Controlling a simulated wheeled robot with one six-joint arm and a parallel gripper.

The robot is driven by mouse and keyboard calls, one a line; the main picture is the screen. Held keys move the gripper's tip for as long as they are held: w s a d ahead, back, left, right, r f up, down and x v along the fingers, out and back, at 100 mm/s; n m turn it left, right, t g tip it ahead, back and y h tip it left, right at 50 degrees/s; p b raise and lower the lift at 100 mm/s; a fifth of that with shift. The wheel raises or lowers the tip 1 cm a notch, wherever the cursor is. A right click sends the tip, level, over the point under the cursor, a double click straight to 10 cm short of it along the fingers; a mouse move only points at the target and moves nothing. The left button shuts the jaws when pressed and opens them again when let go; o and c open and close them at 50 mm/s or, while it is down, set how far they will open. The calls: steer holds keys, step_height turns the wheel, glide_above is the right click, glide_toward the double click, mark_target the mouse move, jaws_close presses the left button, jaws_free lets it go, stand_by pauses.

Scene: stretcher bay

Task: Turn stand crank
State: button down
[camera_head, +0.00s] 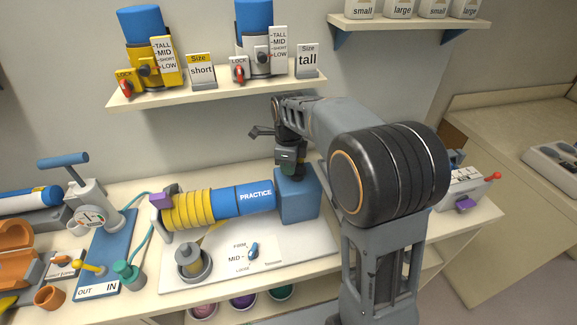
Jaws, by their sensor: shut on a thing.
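The practice stand lies on a white board (318,243). It has a blue block (297,199) at its right end and a blue cylinder marked PRACTICE (247,197). A ribbed yellow sleeve (190,209) joins the cylinder's left side. My gripper (290,172) points down at the top of the blue block and is shut at its upper face. What it grips, the stand crank by its place, is small and mostly hidden by the jaws. My arm comes in from the right and covers the board's right side.
A blue pump base (108,250) with hoses is to the left. A shelf (220,84) with yellow and grey devices hangs above. A grey box with a red-knobbed lever (465,187) is to the right.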

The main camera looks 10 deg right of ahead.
steer(key=shift+w+d+m, duration=0.15)
steer(key=shift+w+m, duration=0.05)
steer(key=shift+m, duration=0.85)
steer(key=shift+w+d+m, duration=0.1)
steer(key=shift+w+m, duration=0.1)
steer(key=shift+m, duration=0.85)
steer(key=c, duration=1.1)
jaws_free()
steer(key=shift+c, duration=0.2)
step_height(320, 180, up, 8)
steer(key=shift+f, duration=0.2)
